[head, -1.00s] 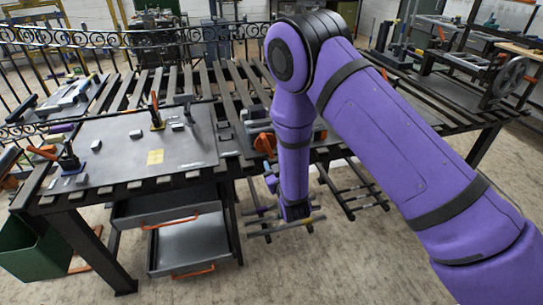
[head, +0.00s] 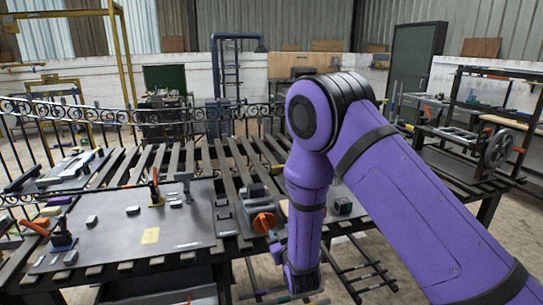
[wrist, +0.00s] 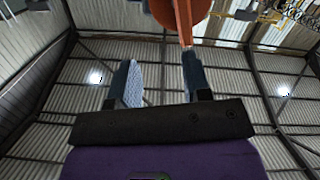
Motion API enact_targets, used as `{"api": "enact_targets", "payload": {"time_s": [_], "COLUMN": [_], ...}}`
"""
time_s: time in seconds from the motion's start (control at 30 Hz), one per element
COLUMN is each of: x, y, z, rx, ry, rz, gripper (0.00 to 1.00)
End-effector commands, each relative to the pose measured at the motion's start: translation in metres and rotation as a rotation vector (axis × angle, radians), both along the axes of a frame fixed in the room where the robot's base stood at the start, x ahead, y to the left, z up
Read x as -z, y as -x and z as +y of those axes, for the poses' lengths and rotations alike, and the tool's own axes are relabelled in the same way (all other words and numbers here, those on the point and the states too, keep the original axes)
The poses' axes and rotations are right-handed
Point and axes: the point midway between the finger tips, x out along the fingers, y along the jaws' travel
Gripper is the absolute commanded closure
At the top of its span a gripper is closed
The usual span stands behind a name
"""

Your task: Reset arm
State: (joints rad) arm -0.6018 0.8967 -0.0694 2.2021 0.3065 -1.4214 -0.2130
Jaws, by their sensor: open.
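My purple arm reaches down in front of the slatted workbench in the head view, its lower end hanging just off the bench's front edge. In the wrist view my gripper (wrist: 162,85) is open, with its two fingers apart and nothing between them. The wrist camera looks up toward the corrugated roof (wrist: 225,75). An orange round part (wrist: 180,14) shows beyond the fingertips at the top of that view. The fingers are hard to make out in the head view.
The bench carries a grey plate (head: 115,222) with clamps and small blocks. An orange round part (head: 264,222) and a dark small block (head: 343,206) lie near my forearm. A rack of bars (head: 365,270) is below. A handwheel machine (head: 497,148) stands at right. A scrolled railing runs behind.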

Motion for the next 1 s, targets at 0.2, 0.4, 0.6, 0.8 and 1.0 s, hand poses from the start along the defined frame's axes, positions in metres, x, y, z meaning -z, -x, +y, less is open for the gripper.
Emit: {"api": "enact_targets", "payload": {"time_s": [0.2, 0.4, 0.6, 0.8, 1.0], "x": [-0.067, -0.122, -0.173, -0.22, -0.26], "y": [-0.017, -0.016, 0.0, 0.03, 0.072], "z": [-0.028, -0.057, -0.09, -0.123, -0.158], "rx": [0.041, 0.065, 0.086, 0.107, 0.132], "ry": [-0.05, -0.085, -0.11, -0.127, -0.132], "rz": [0.134, 0.255, 0.371, 0.481, 0.587], "gripper": [0.55, 0.55, 0.55, 0.55, 0.55]}}
